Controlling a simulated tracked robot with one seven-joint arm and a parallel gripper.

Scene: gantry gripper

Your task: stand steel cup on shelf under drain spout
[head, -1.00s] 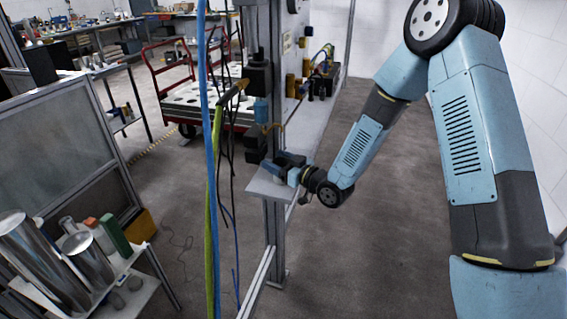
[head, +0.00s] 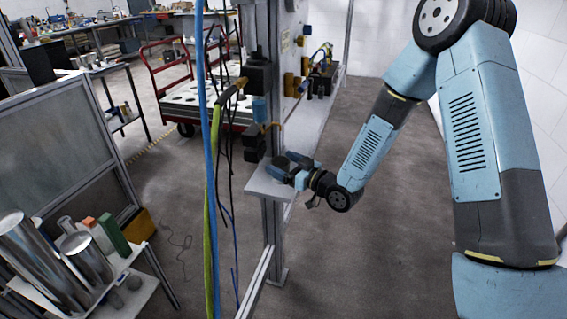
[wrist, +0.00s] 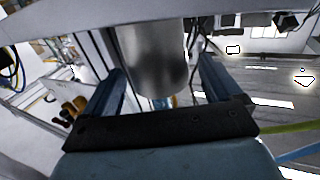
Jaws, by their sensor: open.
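The steel cup (wrist: 155,62) shows in the wrist view as a shiny grey cylinder between the two blue fingers of my gripper (wrist: 160,92). The fingers are spread, with a visible gap on either side of the cup. This view looks inverted, and the cup's upper end in the picture meets a pale flat surface. In the head view my gripper (head: 285,169) is at the small grey shelf (head: 262,190) on the post, and I cannot make out the cup there. A curved tan pipe (head: 271,126), possibly the drain spout, is above the shelf.
Blue and green hoses (head: 211,170) hang in front of the post, left of the shelf. Dark valve boxes (head: 256,74) are mounted above. A rack with metal cylinders (head: 88,258) stands at lower left. Floor right of the shelf is clear.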

